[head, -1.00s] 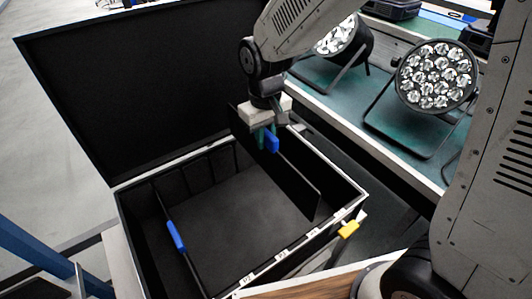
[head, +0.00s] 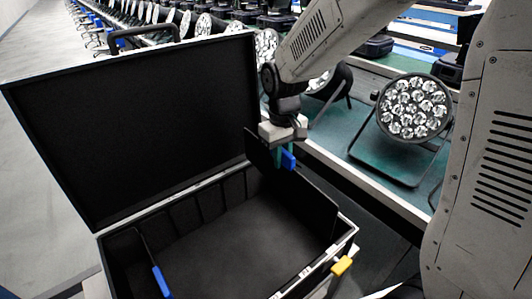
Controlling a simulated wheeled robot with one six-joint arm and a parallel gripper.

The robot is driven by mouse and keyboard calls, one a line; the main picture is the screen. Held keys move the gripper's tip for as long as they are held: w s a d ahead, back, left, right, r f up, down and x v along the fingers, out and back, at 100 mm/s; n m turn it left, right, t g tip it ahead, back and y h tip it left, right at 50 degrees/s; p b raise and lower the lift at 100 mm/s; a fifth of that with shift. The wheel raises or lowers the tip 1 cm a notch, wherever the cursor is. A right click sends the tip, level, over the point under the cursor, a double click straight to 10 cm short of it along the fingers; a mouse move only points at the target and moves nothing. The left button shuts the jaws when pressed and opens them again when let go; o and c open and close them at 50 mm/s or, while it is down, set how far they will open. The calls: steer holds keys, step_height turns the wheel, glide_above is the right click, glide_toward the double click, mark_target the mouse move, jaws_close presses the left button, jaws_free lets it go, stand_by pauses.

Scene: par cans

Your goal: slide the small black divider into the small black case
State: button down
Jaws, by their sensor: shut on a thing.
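The small black case (head: 180,205) stands open in the head view, with its lid (head: 130,120) raised at the back. My gripper (head: 286,152) is shut on the top edge of a thin black divider (head: 300,200), beside its blue tab (head: 289,160). The divider is upright over the right part of the case. Its far top corner stands above the rim. Its lower edge blends into the dark interior, so I cannot tell how deep it sits or whether it is in a slot. Another divider with a blue tab (head: 161,282) stands inside the left part of the case.
A par can (head: 414,108) stands on the green-topped bench (head: 370,160) to the right, with another behind my arm. A yellow tag (head: 342,265) is on the case's front right. Rows of lamps fill the background. Grey floor is clear at left.

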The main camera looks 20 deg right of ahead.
steer(key=shift+w+d+f+n, duration=0.1)
steer(key=shift+w+f+n, duration=0.2)
steer(key=shift+f+n, duration=0.15)
step_height(320, 180, down, 20)
steer(key=shift+f, duration=0.2)
stand_by(1.9)
steer(key=c, duration=1.3)
jaws_free()
steer(key=shift+r, duration=0.1)
step_height(320, 180, up, 8)
steer(key=shift+f, duration=0.2)
